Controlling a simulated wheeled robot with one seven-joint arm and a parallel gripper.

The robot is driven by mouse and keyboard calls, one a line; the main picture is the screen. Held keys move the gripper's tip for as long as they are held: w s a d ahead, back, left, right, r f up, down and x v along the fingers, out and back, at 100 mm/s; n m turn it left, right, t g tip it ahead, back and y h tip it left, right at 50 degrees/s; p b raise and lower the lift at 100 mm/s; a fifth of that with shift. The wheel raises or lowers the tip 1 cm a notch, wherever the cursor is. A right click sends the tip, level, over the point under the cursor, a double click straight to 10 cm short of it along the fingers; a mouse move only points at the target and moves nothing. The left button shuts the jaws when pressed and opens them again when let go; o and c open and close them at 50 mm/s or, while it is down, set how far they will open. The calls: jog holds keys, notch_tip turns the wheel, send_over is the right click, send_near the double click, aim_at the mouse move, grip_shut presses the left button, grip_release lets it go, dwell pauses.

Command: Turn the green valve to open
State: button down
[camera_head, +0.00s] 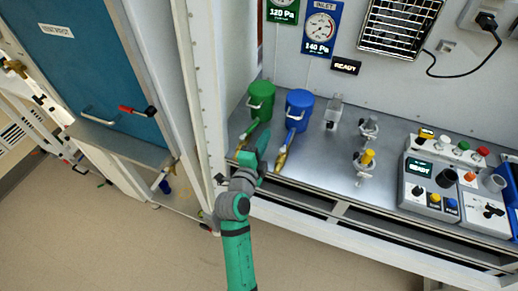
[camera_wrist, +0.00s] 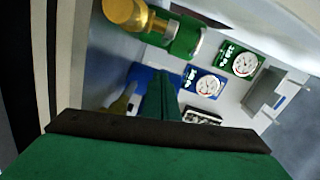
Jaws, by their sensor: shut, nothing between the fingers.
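The green valve (camera_head: 260,96) is a green cylinder with a silver bar handle and a brass fitting at its lower end, standing at the left end of the metal bench in the head view. A green body with a large brass end, apparently the same valve, shows at the upper left of the wrist view (camera_wrist: 185,38). My gripper (camera_head: 262,146) is just below and in front of the valve, in front of its lower part.
A blue cylinder (camera_head: 299,104) with a similar handle and brass fitting stands close to the right. Small metal fittings (camera_head: 368,128) and a control box (camera_head: 432,185) are further right. A white post (camera_head: 203,90) stands close on the left. Gauge placards (camera_head: 321,28) hang behind.

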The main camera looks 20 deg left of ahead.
jog(key=shift+w+a+f, duration=0.15)
jog(key=shift+w+a, duration=0.05)
jog(key=shift+a, duration=0.45)
jog(key=shift+w+a+f, duration=0.1)
jog(key=shift+w+a, duration=0.1)
jog(key=shift+a, duration=0.4)
jog(key=shift+w+a+f, duration=0.15)
jog(key=shift+w+a, duration=0.05)
jog(key=shift+a, duration=0.45)
jog(key=shift+w+a, duration=0.4)
jog(key=shift+d, duration=0.1)
jog(key=d, duration=0.4)
jog(key=shift+r, duration=0.4)
jog(key=s+d, duration=0.1)
jog(key=s, duration=0.9)
jog(key=shift+d+r, duration=0.2)
jog(key=shift+d, duration=0.15)
